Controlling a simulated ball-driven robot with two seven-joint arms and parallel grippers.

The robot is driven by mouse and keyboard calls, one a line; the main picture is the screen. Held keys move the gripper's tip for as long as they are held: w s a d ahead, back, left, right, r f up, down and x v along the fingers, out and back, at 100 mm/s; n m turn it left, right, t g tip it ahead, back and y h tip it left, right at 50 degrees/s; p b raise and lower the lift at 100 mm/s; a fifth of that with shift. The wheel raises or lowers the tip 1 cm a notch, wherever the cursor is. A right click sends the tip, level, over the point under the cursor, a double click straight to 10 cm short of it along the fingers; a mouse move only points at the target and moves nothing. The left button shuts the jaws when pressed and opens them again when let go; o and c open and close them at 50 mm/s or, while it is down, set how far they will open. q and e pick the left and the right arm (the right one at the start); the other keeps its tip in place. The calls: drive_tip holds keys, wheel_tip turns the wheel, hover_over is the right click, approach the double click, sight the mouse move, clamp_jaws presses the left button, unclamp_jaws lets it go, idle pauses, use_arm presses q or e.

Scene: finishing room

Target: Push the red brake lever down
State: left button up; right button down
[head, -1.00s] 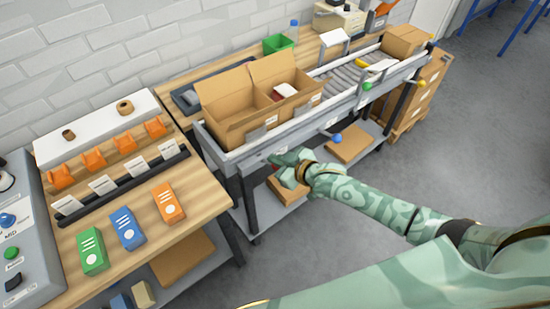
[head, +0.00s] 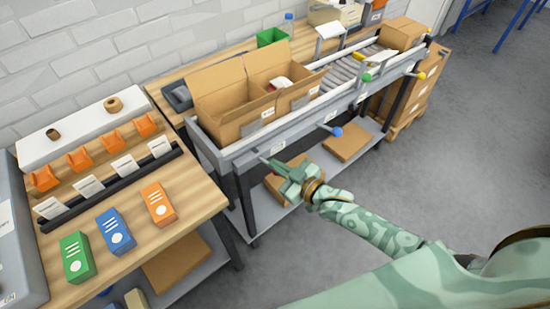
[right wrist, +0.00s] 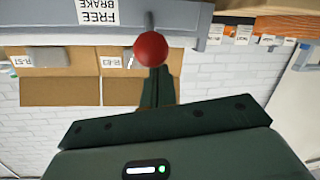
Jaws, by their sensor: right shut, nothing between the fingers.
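The red ball knob (right wrist: 151,49) of the brake lever shows in the right wrist view, on a thin grey shaft at a grey rail. A label reading "FREE BRAKE" (right wrist: 98,11) sits beside the shaft; this view is upside down. My right gripper (right wrist: 157,72) is shut and empty, its fingertips right at the knob; I cannot tell whether they touch. In the head view my right gripper (head: 271,164) is at the front rail of the conveyor bench (head: 237,150), and I cannot make out the red knob there. My left gripper is not in view.
An open cardboard box (head: 232,128) stands on the conveyor above the rail. A blue knob (head: 337,132) and a yellow knob (head: 421,75) stick out farther along the bench. A wooden table (head: 190,185) with coloured boxes stands at left. The floor at right is clear.

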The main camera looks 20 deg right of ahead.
drive_tip(key=r, duration=0.1)
drive_tip(key=r+p, duration=0.1)
drive_tip(key=a+r+p, duration=0.1)
drive_tip(key=shift+w+a+r, duration=0.1)
drive_tip(key=shift+w+r, duration=0.1)
drive_tip(key=shift+w, duration=0.05)
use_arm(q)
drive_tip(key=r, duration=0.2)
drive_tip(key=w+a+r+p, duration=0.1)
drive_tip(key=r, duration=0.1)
use_arm(e)
drive_tip(key=v, duration=0.9)
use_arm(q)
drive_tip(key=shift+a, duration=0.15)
use_arm(e)
drive_tip(key=shift+s+f, duration=0.1)
